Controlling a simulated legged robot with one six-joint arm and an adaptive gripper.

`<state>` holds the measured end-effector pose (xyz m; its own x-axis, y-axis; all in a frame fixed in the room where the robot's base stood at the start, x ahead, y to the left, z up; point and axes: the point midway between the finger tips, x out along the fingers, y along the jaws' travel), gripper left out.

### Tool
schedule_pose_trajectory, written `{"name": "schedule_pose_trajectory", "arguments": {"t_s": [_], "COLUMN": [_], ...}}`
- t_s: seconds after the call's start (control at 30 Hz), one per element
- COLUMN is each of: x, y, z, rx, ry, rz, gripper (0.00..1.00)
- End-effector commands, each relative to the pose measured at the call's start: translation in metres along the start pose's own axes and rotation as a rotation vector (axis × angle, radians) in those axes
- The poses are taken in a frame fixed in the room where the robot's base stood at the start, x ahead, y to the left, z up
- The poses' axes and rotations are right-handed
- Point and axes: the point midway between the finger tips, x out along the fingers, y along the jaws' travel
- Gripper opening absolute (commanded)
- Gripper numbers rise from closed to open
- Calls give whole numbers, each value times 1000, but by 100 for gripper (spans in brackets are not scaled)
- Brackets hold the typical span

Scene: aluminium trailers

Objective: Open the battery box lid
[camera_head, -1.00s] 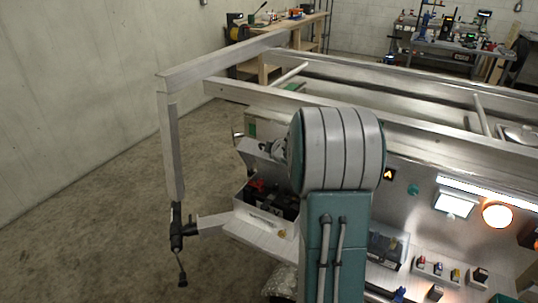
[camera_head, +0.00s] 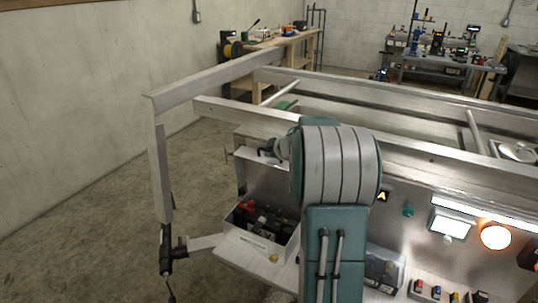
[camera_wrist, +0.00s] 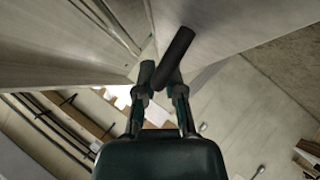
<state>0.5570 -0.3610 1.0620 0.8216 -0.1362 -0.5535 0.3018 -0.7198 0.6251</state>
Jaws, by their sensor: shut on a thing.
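The battery box (camera_head: 258,250) is a pale metal box in the camera_head view, left of my arm. Its top is open, and dark batteries (camera_head: 262,222) with red parts show inside. The lid (camera_head: 268,180) stands raised at the back of the box, roughly upright. My gripper (camera_head: 270,153) is at the lid's upper edge, partly hidden by my arm. In the wrist view my gripper (camera_wrist: 160,88) is shut on a dark round bar (camera_wrist: 176,55) beside a pale panel (camera_wrist: 225,22), which looks like the lid. The exact contact is hard to see.
The trailer's aluminium frame rails (camera_head: 235,110) run behind and left of the box. A jack with a dark handle (camera_head: 167,255) hangs at the front left. Floor at left is clear.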

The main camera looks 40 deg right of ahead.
Motion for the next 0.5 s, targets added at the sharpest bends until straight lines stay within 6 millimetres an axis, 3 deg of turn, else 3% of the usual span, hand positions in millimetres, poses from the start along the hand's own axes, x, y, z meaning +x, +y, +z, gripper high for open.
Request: {"name": "schedule_pose_trajectory", "arguments": {"t_s": [0.5], "x": [2], "y": [4], "z": [0], "rx": [-2], "ry": [2], "rz": [-2], "gripper": [0]}}
